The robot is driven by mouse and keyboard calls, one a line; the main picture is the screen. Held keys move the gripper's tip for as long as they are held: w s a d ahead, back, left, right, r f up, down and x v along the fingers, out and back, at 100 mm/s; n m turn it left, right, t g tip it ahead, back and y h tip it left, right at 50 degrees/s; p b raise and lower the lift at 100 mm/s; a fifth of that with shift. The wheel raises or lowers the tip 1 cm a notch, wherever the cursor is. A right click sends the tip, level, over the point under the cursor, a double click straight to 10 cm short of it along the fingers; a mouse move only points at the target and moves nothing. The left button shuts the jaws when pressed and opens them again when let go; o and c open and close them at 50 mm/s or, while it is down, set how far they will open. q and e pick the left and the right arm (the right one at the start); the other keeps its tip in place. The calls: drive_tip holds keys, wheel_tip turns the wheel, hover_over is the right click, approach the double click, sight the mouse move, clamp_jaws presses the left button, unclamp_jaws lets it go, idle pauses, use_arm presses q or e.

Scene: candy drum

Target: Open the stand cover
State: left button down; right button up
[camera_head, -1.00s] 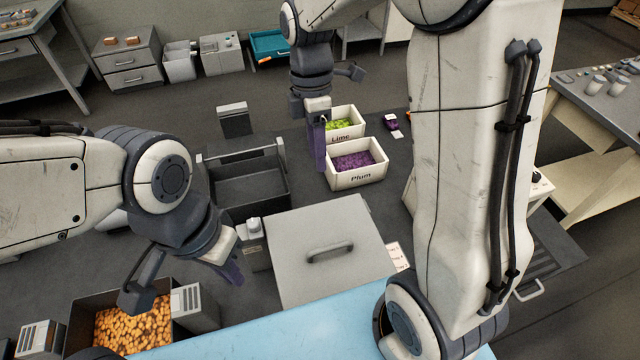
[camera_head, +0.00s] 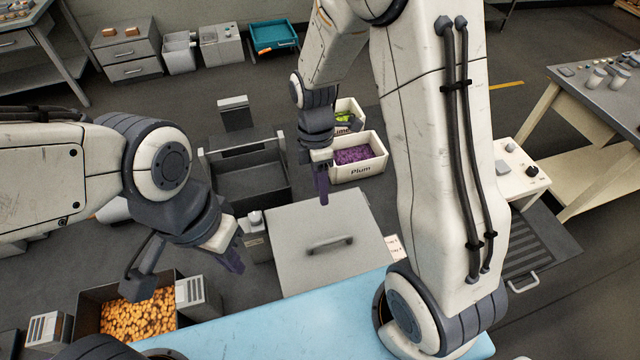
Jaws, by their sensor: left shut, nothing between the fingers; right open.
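The stand cover (camera_head: 358,262) is a light grey square lid with a dark bar handle (camera_head: 330,244) across its middle. It lies flat and closed in the centre of the head view, beyond the blue surface. My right gripper (camera_head: 322,197) is open and empty. It points down at the far edge of the cover, beyond the handle; I cannot tell how high it is. My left gripper (camera_head: 236,264) is shut and empty beside the cover's left edge, apart from the handle.
A bin of orange candy (camera_head: 88,312) stands at lower left. A dark open tray (camera_head: 285,188) lies behind the cover to the left. The Plum box (camera_head: 362,171) and the partly hidden Lime box (camera_head: 357,108) are behind on the right. A small grey device (camera_head: 254,222) stands at the cover's left corner.

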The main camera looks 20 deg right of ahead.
clamp_jaws()
idle(1.2)
unclamp_jaws()
wheel_tip(320, 180, up, 10)
drive_tip(key=w+b, duration=0.2)
drive_tip(key=shift+r, duration=0.2)
approach(328, 240)
drive_tip(key=f, duration=0.2)
drive_tip(key=s+f+p, duration=0.1)
drive_tip(key=f, duration=0.5)
drive_tip(key=shift+s, duration=0.25)
